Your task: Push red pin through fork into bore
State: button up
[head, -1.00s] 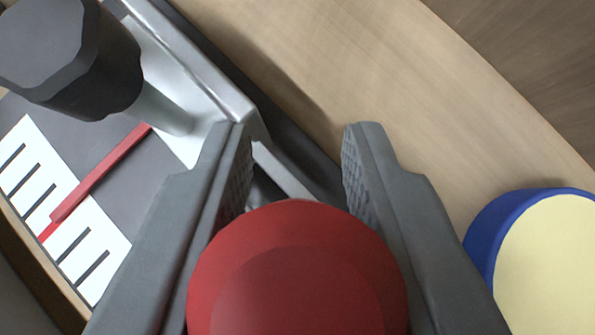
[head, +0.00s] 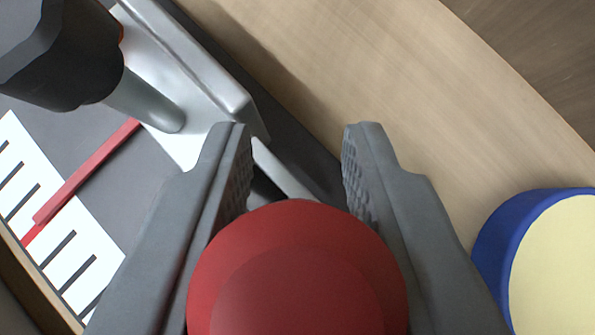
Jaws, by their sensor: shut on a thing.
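The red pin (head: 300,270) shows its round red head at the bottom middle of the head view, large and close to the camera. My gripper (head: 297,170) is shut on it, with one grey finger on each side of the head. The pin's shaft is hidden behind the head. Beyond the fingertips is a grey metal part with a raised edge (head: 215,80) and a dark slot-like gap. I cannot tell which part of it is the fork or the bore, or whether the pin touches it.
A black knob on a grey stem (head: 75,60) stands at the upper left. Below it lie a red pointer (head: 85,172) and a white scale with black marks (head: 65,235). A blue cylinder with a pale yellow top (head: 555,260) stands at right. The wooden surface (head: 400,80) is bare at upper middle.

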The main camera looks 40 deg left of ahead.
jog(key=shift+f, duration=1.4)
jog(key=shift+r, duration=0.15)
jog(key=shift+r, duration=1.55)
jog(key=shift+f, duration=1.6)
dwell(1.0)
jog(key=o, duration=1.1)
jog(key=shift+c, duration=0.2)
jog(key=v, duration=1.7)
